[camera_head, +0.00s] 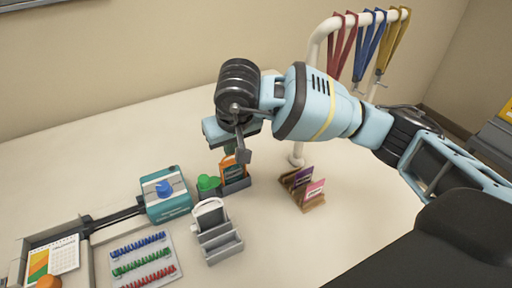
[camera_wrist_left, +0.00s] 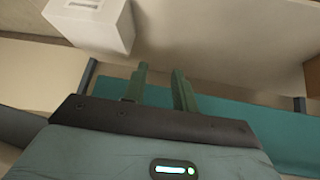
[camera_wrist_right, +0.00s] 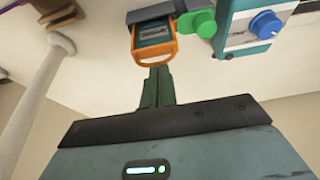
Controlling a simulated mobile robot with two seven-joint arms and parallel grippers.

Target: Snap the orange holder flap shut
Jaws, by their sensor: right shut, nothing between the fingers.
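The orange holder (camera_head: 233,167) stands upright in a dark grey stand on the table, partly hidden behind my right gripper in the head view.
A teal-and-white machine with a blue knob (camera_head: 164,188), a grey tray (camera_head: 220,243) and a wooden card rack (camera_head: 308,199) stand nearby. A white rail (camera_head: 316,55) carries lanyards. The table's back is clear.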

